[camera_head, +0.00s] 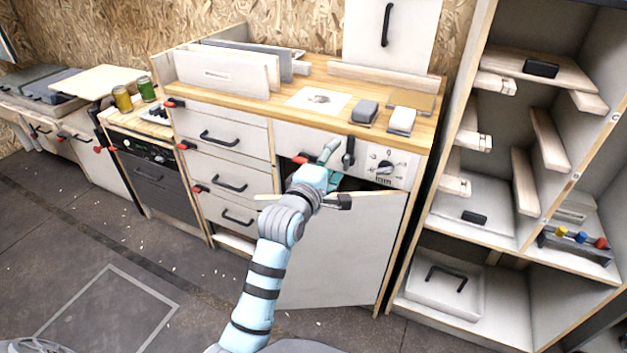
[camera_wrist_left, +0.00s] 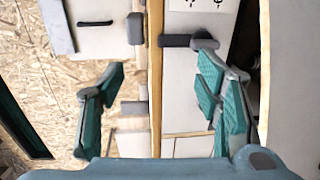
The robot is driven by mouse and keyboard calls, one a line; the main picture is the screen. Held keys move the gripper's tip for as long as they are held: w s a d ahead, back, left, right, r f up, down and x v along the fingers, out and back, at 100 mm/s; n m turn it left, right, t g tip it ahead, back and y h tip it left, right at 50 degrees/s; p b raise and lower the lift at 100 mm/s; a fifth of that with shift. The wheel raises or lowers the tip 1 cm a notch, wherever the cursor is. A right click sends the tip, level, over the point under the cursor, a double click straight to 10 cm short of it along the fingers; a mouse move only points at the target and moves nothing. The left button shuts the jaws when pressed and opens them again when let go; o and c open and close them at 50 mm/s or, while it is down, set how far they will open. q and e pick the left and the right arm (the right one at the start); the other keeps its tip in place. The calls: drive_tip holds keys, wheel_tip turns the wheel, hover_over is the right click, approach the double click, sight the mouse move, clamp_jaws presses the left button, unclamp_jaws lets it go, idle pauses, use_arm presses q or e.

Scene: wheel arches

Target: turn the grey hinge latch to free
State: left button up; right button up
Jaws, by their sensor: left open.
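The grey hinge latch (camera_head: 348,152) is a dark, upright piece on the pale front panel, just under the worktop edge and left of the dial. In the left wrist view the latch (camera_wrist_left: 176,41) lies crosswise beside the wooden edge, with a lighter grey end near one fingertip. My left gripper (camera_head: 322,158) is just left of the latch in the head view. It is open and empty; in the wrist view its fingers (camera_wrist_left: 163,85) stand wide apart, one over the worktop side and one over the panel side. My right gripper is in neither view.
Below, a cabinet door (camera_head: 335,250) stands open under my left arm. The dial (camera_head: 385,167) is right of the latch. Grey and white blocks (camera_head: 365,112) (camera_head: 401,120) sit on the worktop (camera_head: 300,118) above. A tall open shelf unit (camera_head: 480,215) stands at the right.

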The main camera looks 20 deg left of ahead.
use_arm(q)
drive_tip(key=s+f+p, duration=0.1)
drive_tip(key=s+p, duration=0.5)
drive_tip(key=s, duration=0.2)
drive_tip(key=shift+a+f, duration=0.3)
drive_tip(key=shift+f, duration=0.05)
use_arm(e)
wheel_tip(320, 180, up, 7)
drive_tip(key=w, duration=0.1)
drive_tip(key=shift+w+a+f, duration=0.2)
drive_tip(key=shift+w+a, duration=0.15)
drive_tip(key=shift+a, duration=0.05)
use_arm(q)
drive_tip(key=shift+p, duration=0.55)
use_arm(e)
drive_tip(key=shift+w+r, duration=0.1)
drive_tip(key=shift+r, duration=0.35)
